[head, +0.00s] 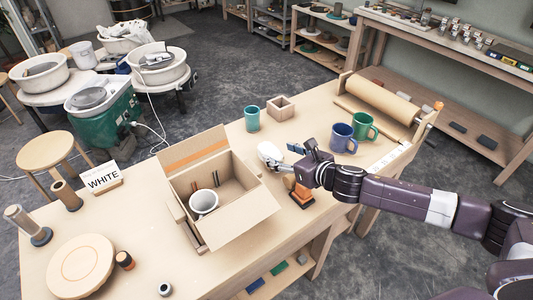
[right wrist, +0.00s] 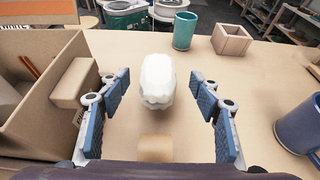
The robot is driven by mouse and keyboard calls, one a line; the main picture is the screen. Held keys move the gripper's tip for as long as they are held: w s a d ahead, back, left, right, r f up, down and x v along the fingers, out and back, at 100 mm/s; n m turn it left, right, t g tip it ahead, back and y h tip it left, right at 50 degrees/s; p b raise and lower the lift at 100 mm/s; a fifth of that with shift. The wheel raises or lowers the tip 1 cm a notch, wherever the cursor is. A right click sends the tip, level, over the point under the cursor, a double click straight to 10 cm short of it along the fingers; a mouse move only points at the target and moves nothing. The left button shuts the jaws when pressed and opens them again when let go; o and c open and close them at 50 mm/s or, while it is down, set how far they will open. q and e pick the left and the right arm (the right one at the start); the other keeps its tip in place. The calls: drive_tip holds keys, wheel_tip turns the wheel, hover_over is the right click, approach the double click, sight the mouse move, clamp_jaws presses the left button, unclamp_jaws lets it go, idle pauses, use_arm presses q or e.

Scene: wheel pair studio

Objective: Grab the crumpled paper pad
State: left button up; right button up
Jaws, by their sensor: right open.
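The crumpled paper pad (head: 268,151) is a white, rounded lump on the wooden table, to the right of the open cardboard box. In the right wrist view the pad (right wrist: 157,80) is in the middle, in line with the gap between the fingers. My right gripper (head: 283,158) is open and empty just in front of the pad. Its blue-padded fingers (right wrist: 159,88) are spread to either side, with bare table showing between them and the pad. I cannot tell whether the tips reach past the pad's near edge. My left gripper is in no view.
The cardboard box (head: 246,217) holds a white cup (head: 203,202). A teal cup (head: 252,119) and small wooden box (head: 281,108) stand behind the pad. Blue (head: 341,137) and green (head: 364,126) mugs stand right. A tan block (right wrist: 155,148) lies low between the fingers.

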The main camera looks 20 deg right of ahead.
sight(271, 149)
drive_tip(key=shift+w+a+f, duration=0.2)
drive_tip(key=shift+w+a, duration=0.1)
drive_tip(key=shift+w, duration=0.3)
drive_tip(key=shift+w+f, duration=0.1)
drive_tip(key=shift+w, duration=0.15)
drive_tip(key=shift+w+a+f+p, duration=0.1)
drive_tip(key=shift+w+a+p, duration=0.15)
drive_tip(key=shift+w+p, duration=0.1)
drive_tip(key=x, duration=0.3)
drive_tip(key=shift+p, duration=0.4)
drive_tip(key=shift+w+a+f, duration=0.2)
drive_tip(key=shift+w+f, duration=0.05)
drive_tip(key=shift+w, duration=0.25)
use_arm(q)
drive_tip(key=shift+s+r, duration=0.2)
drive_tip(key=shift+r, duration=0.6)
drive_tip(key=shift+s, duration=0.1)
